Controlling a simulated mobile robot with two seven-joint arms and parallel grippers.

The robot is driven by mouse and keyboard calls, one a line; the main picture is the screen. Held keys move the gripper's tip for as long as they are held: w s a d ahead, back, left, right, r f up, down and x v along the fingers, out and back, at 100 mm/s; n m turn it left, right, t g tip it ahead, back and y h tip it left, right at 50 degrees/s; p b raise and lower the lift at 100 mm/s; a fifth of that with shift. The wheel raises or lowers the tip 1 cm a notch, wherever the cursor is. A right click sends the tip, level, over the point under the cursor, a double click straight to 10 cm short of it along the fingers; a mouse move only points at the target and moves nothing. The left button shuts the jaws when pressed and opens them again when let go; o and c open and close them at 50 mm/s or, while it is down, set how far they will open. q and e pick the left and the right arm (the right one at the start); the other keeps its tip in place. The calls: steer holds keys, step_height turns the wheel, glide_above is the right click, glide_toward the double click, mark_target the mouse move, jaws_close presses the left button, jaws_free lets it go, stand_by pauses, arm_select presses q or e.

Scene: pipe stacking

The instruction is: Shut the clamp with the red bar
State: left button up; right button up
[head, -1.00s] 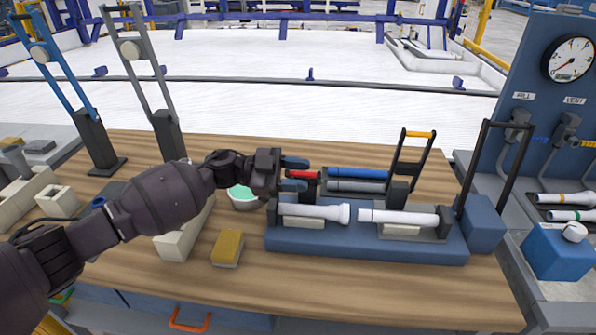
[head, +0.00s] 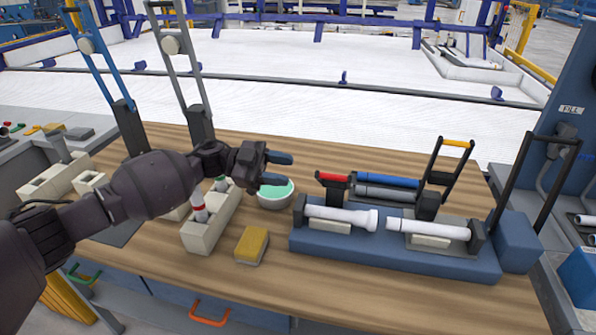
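The red bar (head: 333,177) sits low on a dark clamp body at the left end of a blue pipe (head: 388,181) and a grey pipe (head: 385,193). No raised frame shows on it, unlike the neighbouring clamp with the orange bar (head: 458,143), whose dark frame stands up, leaning right. My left gripper (head: 279,169) is open and empty, with blue-grey fingertips apart. It is left of the red bar, clear of it, above a bowl with green contents (head: 276,195). My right gripper is not in view.
A blue fixture (head: 385,255) holds two white pipes (head: 340,217) in front of the clamps. A tall black lever frame (head: 510,185) stands at its right. A yellow sponge (head: 252,245) and a cream block (head: 200,235) lie at front left. Two tall clamps stand behind.

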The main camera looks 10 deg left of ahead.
arm_select(q)
steer(key=shift+a, duration=0.35)
